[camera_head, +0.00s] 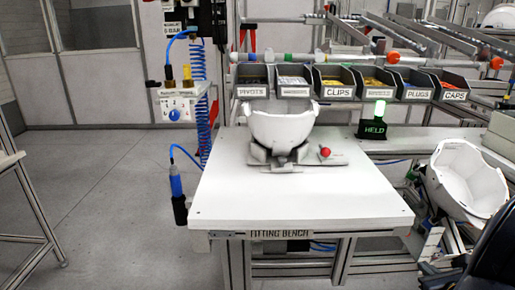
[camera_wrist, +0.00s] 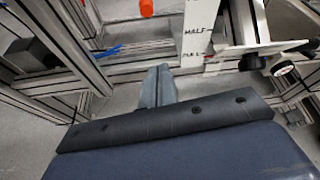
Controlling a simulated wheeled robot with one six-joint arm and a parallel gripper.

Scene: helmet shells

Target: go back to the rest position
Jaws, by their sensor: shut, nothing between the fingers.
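My gripper (camera_wrist: 158,72) shows in the wrist view, with its grey fingers together and nothing between them. It points toward aluminium frame rails and a white strip marked HALF (camera_wrist: 197,32), with floor below. In the head view the gripper itself does not show; only a dark rounded part, probably of my arm, fills the lower right corner. A white helmet shell (camera_head: 282,128) sits in a grey fixture (camera_head: 258,154) on the fitting bench (camera_head: 300,205). The lamp sign (camera_head: 373,130) beside it glows green and reads HELD.
A second white shell (camera_head: 465,178) rests at the right, near the dark part. Labelled bins (camera_head: 338,92) line the back of the bench. A blue-topped tool (camera_head: 177,190) hangs at the bench's left edge. The floor (camera_head: 100,185) at left is open. An orange knob (camera_wrist: 147,8) shows in the wrist view.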

